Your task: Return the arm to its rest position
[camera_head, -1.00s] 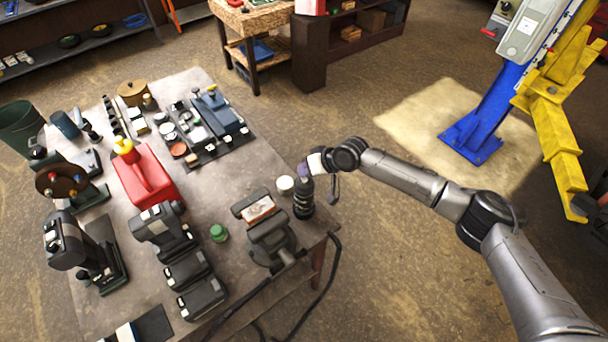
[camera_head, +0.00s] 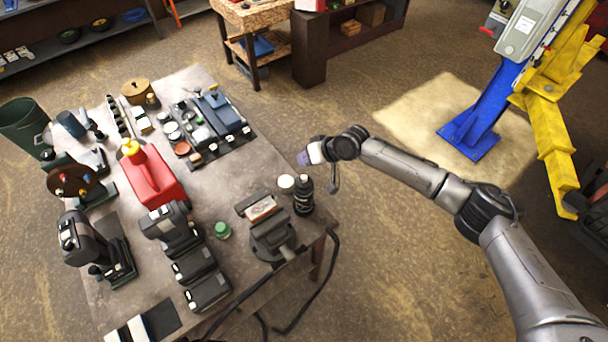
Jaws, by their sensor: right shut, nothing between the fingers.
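My right arm (camera_head: 405,170) comes in from the right and reaches toward the workbench's right edge. My right gripper (camera_head: 304,158) is small in the picture, shut and empty. It shows just above a dark bottle (camera_head: 304,197) in the picture, with a small gap between them. The bottle stands upright at the bench's right edge, beside a white-topped round container (camera_head: 286,183). My left gripper is not in view.
The workbench (camera_head: 240,175) holds a vise (camera_head: 270,235), a red fuel can (camera_head: 152,178), a green-capped jar (camera_head: 222,230) and several tools. A blue and yellow lift (camera_head: 490,110) stands at the right. The floor between bench and lift is open.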

